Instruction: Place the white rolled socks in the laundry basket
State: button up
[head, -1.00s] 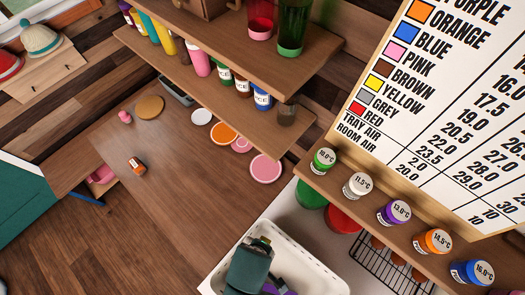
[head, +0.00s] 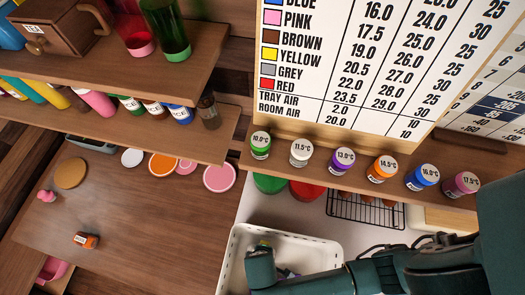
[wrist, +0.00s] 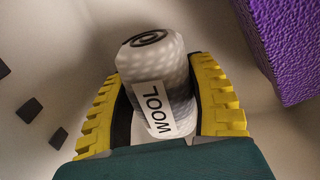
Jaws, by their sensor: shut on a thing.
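The white rolled socks (wrist: 158,70), a pale knitted roll with a dark spiral end and a "WOOL" label, are between the yellow-padded fingers of my gripper (wrist: 160,85) in the wrist view. The fingers are shut on them from both sides. The white basket with slotted walls (head: 304,248) stands at the bottom middle of the head view. My gripper (head: 264,246) is over or inside it, and my arm hides part of its interior. In the head view I cannot make out the socks clearly.
A purple knitted thing (wrist: 287,40) lies close to the right of my gripper in the wrist view. A shelf with several lidded jars (head: 343,160) runs behind the basket, near a wire rack (head: 366,209). An orange jar (head: 86,240) lies on the wooden counter (head: 150,220).

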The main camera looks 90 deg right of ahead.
jog(key=shift+f, duration=0.4)
jog(key=o, duration=1.2)
jog(key=shift+c, duration=0.2)
jog(key=r, duration=0.4)
jog(key=a+r, duration=0.1)
jog(key=r, duration=0.3)
jog(key=r+p, duration=0.1)
jog(key=r, duration=0.3)
jog(key=shift+w+a, duration=0.25)
